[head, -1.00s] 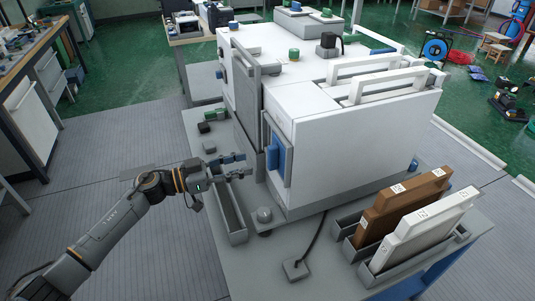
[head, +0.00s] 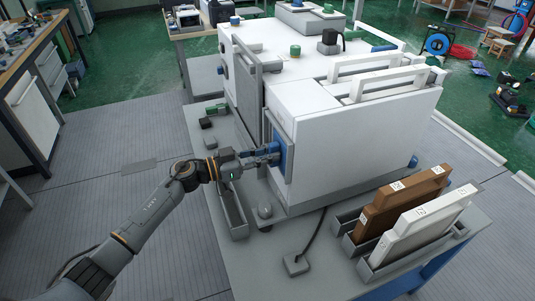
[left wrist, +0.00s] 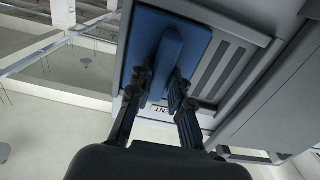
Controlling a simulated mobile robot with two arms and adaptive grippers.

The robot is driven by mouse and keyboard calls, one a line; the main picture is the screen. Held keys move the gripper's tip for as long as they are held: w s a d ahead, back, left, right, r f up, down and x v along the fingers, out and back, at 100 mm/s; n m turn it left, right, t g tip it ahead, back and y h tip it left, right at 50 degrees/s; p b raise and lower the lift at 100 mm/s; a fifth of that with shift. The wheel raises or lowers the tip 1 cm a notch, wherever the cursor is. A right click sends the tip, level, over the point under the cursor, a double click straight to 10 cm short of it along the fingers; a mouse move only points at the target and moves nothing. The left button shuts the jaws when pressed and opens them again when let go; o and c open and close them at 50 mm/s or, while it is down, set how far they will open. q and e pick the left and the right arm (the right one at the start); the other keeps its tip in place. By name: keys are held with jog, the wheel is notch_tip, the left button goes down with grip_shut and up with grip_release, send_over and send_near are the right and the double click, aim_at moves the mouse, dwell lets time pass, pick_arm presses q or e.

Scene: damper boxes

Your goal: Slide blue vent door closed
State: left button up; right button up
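The blue vent door (left wrist: 195,35) is on the grey side frame of the white cabinet (head: 350,125). It has a raised upright handle rib (left wrist: 169,58). In the left wrist view, slots of the vent (left wrist: 220,72) show uncovered to the right of the door. In the head view, the door (head: 286,157) is partly hidden behind my left gripper (head: 270,153). In the left wrist view my left gripper (left wrist: 161,88) has one finger on each side of the rib, and they appear to close on it. My right gripper is not in view.
A grey trough (head: 236,222) lies along the bench edge below my left gripper. A rounded grey knob (head: 264,213) sits near the door's foot. Brown (head: 400,205) and white (head: 425,225) panels stand in trays at the right. Open floor lies to the left.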

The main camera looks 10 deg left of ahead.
pick_arm(q)
grip_shut()
jog(key=shift+w+a, duration=0.1)
jog(key=shift+w, duration=0.05)
jog(key=w+a+b, duration=0.2)
jog(key=w+a, duration=0.2)
jog(key=w, duration=0.1)
jog(key=shift+w+b, duration=0.35)
jog(key=shift+b, duration=0.05)
jog(key=o, duration=0.5)
grip_release()
jog(key=o, duration=0.3)
jog(key=shift+w, duration=0.1)
jog(key=shift+o, duration=0.2)
